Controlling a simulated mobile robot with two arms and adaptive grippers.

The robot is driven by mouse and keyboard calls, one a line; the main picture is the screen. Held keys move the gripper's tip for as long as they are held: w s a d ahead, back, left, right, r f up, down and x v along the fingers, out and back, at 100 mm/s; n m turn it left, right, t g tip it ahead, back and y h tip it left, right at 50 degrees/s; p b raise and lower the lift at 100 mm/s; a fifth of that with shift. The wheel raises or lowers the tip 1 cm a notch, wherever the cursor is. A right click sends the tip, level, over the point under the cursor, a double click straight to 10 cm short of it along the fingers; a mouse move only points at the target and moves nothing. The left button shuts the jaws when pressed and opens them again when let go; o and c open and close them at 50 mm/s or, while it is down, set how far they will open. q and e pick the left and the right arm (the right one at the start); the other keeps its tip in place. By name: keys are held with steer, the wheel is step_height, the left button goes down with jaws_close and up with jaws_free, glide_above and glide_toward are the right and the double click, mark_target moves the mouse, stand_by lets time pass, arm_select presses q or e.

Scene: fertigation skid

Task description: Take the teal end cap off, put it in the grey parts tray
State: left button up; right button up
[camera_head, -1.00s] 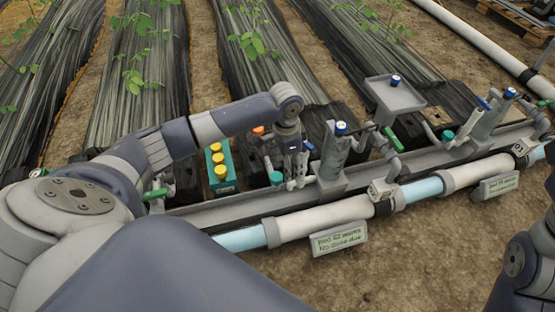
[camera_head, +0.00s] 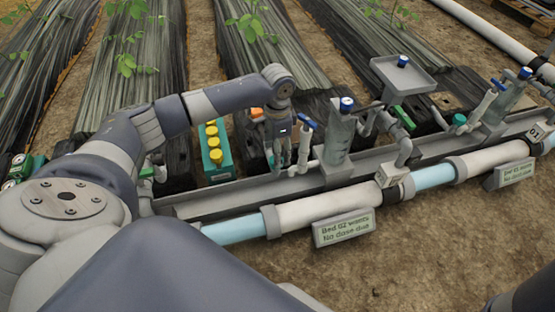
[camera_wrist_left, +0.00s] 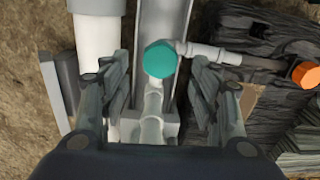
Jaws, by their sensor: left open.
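A round teal cap (camera_wrist_left: 160,58) shows in the left wrist view, on pale pipework above the grey channel. My left gripper (camera_wrist_left: 158,72) is open, with one finger on each side of the cap in that view; contact is not clear. In the head view my left gripper (camera_head: 284,158) points down at the rail, and a bit of teal (camera_head: 270,158) shows beside its fingers. A second teal cap (camera_head: 460,119) sits farther right along the skid. The grey tray (camera_head: 417,77) stands raised behind the skid, with a blue-topped part (camera_head: 403,62) in it. My right gripper is out of view.
A teal crate with yellow-capped bottles (camera_head: 213,142) stands left of my gripper. A blue-capped grey cylinder (camera_head: 340,132) stands close to its right. An orange cap (camera_wrist_left: 306,75) lies right in the wrist view. A sign (camera_head: 344,228) fronts the pipe; bare soil lies before it.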

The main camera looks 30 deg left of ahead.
arm_select(q)
steer(key=shift+f+b, duration=0.8)
steer(key=shift+f, duration=0.7)
steer(key=shift+c, duration=0.6)
steer(key=c, duration=1)
